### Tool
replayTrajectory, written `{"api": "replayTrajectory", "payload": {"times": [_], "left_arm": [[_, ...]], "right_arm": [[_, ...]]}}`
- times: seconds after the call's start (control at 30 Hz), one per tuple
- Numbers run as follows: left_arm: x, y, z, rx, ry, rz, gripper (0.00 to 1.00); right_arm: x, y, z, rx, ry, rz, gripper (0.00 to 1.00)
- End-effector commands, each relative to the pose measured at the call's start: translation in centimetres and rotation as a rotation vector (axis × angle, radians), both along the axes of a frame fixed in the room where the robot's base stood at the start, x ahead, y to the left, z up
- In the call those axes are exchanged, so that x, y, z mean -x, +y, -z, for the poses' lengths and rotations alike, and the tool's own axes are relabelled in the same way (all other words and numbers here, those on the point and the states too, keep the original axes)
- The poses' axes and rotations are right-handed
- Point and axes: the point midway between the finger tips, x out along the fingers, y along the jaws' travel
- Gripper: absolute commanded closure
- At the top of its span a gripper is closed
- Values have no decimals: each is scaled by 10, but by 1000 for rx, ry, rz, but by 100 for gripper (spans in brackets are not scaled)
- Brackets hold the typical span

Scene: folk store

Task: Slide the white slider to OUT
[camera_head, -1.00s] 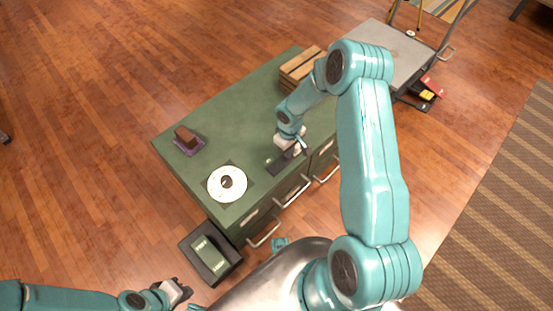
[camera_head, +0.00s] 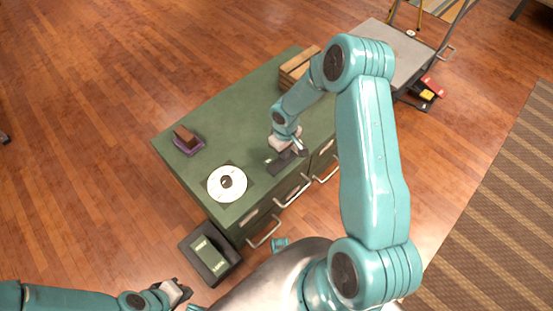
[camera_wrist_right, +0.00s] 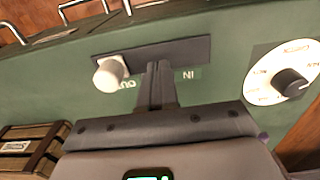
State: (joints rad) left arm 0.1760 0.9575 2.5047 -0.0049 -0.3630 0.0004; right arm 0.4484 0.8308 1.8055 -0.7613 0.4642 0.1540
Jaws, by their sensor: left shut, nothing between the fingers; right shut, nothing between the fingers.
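The white slider (camera_wrist_right: 110,75) is a round knob on a dark track (camera_wrist_right: 180,50) set in the green counter top (camera_head: 225,115). In the right wrist view it sits at the track's left end, beside the upside-down OUT label (camera_wrist_right: 127,85); the IN label (camera_wrist_right: 187,75) is to the right. My right gripper (camera_wrist_right: 158,68) is shut and empty over the track, just right of the knob; I cannot tell if they touch. My left gripper (camera_head: 184,291) is shut, low at the left.
A white dial (camera_head: 227,184) with a dark knob is on the counter near the track. A brown block on a purple base (camera_head: 187,140) and a wooden crate (camera_head: 297,68) stand on the counter. Drawer handles (camera_head: 265,233) stick out in front.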

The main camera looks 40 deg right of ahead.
Motion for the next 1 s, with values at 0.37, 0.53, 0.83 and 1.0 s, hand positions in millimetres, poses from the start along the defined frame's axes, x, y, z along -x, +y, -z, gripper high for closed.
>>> {"api": "replayTrajectory", "payload": {"times": [0.37,0.53,0.83,1.0], "left_arm": [[0,0,-33,0,0,0,100],[0,0,-46,0,0,0,100],[0,0,-52,0,0,0,100],[0,0,-52,0,0,0,100]], "right_arm": [[0,0,-47,0,0,0,100],[0,0,-66,0,0,-1,100],[0,0,-77,-1,0,0,100],[0,0,-77,0,1,0,100]]}}
